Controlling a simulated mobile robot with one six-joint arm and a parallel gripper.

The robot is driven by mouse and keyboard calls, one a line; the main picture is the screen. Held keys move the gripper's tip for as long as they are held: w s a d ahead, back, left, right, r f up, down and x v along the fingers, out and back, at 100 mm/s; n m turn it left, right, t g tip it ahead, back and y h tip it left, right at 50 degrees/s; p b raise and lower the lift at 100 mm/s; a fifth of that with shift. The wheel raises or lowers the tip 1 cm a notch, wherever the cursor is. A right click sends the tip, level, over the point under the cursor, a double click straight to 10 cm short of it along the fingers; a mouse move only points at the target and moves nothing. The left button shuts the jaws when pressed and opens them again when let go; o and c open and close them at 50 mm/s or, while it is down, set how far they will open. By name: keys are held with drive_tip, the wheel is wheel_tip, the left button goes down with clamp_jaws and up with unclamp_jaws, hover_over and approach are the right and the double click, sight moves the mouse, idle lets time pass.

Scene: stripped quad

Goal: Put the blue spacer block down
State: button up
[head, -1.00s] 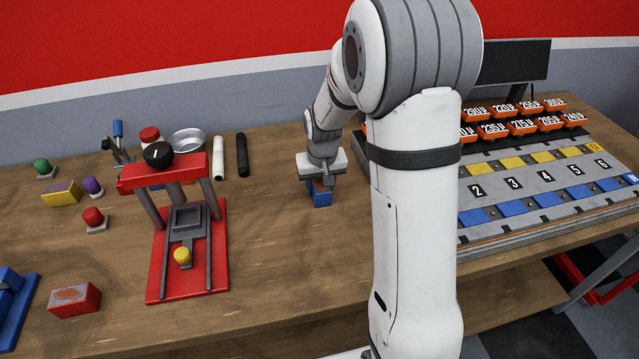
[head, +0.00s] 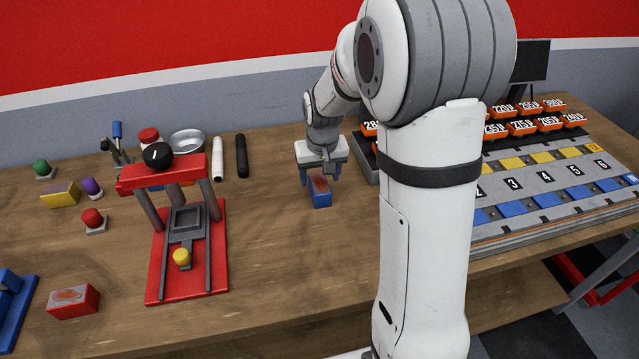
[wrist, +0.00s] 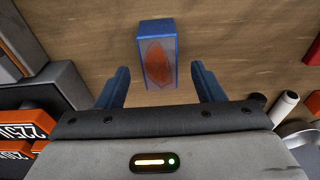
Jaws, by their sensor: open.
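The blue spacer block (head: 320,199) rests on the wooden bench, its top marked with a reddish-brown patch. In the wrist view the block (wrist: 157,55) lies ahead of the fingertips, between their lines, with clear gaps on both sides. My gripper (head: 319,178) is open just behind the block in the head view. In the wrist view its two blue fingers (wrist: 160,84) are spread and hold nothing.
A red press fixture (head: 217,265) stands left of the block. A white and a black cylinder (head: 242,156) lie behind it. Orange numbered bins (head: 522,128) and a slotted board (head: 545,185) fill the right side. Bare bench (head: 285,250) surrounds the block.

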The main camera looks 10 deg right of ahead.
wheel_tip(320, 180, up, 8)
drive_tip(key=s, duration=0.2)
drive_tip(key=s+r, duration=0.3)
drive_tip(key=s, duration=0.7)
drive_tip(key=shift+o, duration=0.4)
drive_tip(key=s+f+t, duration=0.1)
drive_tip(key=s, duration=1)
drive_tip(key=shift+d, duration=0.15)
drive_tip(key=p, duration=0.4)
hover_over(321, 191)
drive_tip(key=f, duration=0.4)
drive_tip(key=shift+s+f, duration=0.2)
drive_tip(key=shift+f, duration=0.15)
drive_tip(key=shift+w+f, duration=0.2)
drive_tip(key=shift+p+x, duration=0.85)
drive_tip(key=shift+x, duration=3)
drive_tip(key=shift+w+d, duration=0.15)
